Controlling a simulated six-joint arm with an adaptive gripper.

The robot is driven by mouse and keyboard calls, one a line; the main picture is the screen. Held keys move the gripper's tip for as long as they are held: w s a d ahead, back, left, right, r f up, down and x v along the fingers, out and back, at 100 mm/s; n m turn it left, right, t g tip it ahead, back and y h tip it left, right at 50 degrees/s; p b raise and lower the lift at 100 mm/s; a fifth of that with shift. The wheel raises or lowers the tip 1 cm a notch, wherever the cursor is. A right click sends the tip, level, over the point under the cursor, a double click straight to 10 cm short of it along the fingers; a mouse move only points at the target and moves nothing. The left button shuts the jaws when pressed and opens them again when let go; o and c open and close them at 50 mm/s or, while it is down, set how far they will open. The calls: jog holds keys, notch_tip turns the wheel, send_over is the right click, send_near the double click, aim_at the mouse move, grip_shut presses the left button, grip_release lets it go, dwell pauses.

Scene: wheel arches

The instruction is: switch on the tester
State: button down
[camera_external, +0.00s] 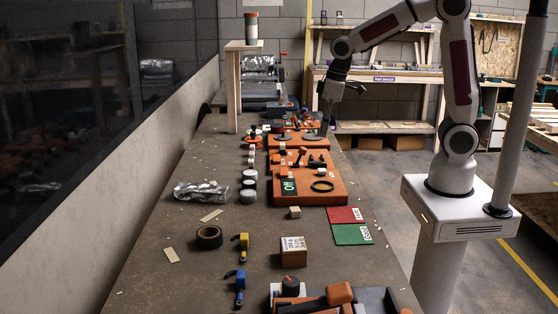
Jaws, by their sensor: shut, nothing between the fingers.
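An orange unit (330,189) lies on the bench with a dark panel (289,186) that appears to read "Off" at its left. A black ring and small dark and orange parts sit on its top. I cannot tell for certain whether this unit is the tester, and its switch is too small to make out. A second orange unit (285,142) stands behind it. My gripper (325,118) is shut and empty, pointing down over the far right part of the second unit, near a grey disc. The small gap below its fingertips is hard to judge.
A wooden post stand (233,95) with a can on top rises at the back left. Several round pieces line the units' left side. Red (345,215) and green (352,235) cards, a small box (293,251) and tape (209,237) lie nearer. The bench's left strip is mostly clear.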

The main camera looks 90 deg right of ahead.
jog(key=w+d, duration=0.2)
jog(key=w, duration=0.2)
jog(key=w+d+n+t, duration=0.1)
jog(key=w+d, duration=0.1)
jog(key=w, duration=0.3)
jog(key=shift+d+r+n, duration=0.25)
jog(key=shift+n, duration=0.05)
jog(key=shift+w+f, duration=0.1)
jog(key=shift+f, duration=0.05)
send_over(284, 168)
jog(key=f, duration=1.1)
jog(key=shift+s+a+f, duration=0.3)
jog(key=shift+d+f, duration=0.2)
jog(key=shift+f, duration=0.6)
jog(key=shift+d+f, duration=0.25)
jog(key=shift+f, duration=0.05)
jog(key=shift+d+f+y, duration=0.1)
jog(key=shift+f+y, duration=0.05)
jog(key=shift+y, duration=0.25)
jog(key=shift+a, duration=0.2)
